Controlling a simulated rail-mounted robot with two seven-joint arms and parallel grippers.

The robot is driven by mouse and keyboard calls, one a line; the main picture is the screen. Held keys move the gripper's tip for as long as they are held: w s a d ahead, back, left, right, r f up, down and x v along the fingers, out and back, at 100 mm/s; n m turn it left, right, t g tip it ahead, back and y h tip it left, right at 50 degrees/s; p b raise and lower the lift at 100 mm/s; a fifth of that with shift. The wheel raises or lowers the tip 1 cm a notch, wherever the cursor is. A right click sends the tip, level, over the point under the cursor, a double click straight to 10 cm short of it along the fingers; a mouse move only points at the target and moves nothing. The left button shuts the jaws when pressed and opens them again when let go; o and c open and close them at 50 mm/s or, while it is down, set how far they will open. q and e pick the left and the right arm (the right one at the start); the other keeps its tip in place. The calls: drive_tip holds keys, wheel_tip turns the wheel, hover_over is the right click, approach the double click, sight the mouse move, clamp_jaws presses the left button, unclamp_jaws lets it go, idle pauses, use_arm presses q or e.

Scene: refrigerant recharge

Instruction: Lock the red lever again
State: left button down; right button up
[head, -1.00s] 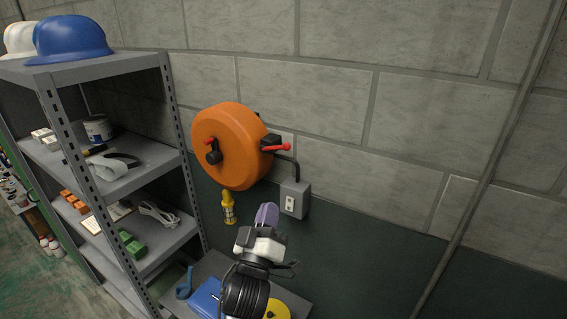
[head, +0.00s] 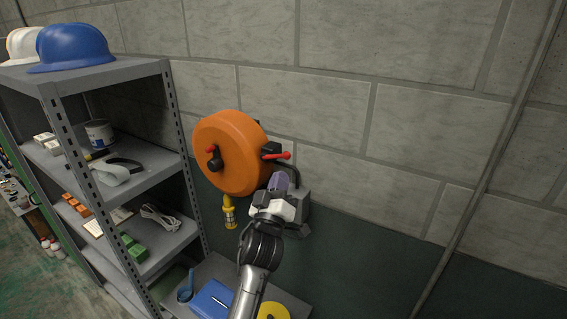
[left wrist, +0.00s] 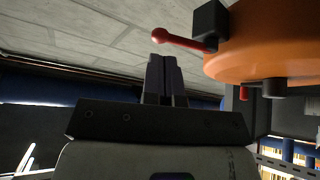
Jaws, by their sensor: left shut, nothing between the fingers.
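The orange hose reel (head: 230,152) is mounted on the block wall. A red lever (head: 277,156) sticks out to the right from a black block on its right side. A second, smaller red handle (head: 211,149) sits on the reel's front face. My left gripper (head: 279,181) is shut and empty, just below the red lever and apart from it. In the left wrist view, the shut fingers (left wrist: 164,78) point toward the red lever (left wrist: 180,40), which shows beyond the tips beside the orange reel (left wrist: 265,45). My right gripper is not in view.
A grey wall box (head: 300,200) is partly hidden behind my left gripper. A yellow fitting (head: 229,211) hangs below the reel. A grey shelf unit (head: 120,75) stands at left. A low table holds a blue case (head: 212,299). The wall at right is clear.

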sight(275, 156)
use_arm(q)
drive_tip(key=shift+p+x, duration=0.4)
drive_tip(key=shift+x, duration=1.6)
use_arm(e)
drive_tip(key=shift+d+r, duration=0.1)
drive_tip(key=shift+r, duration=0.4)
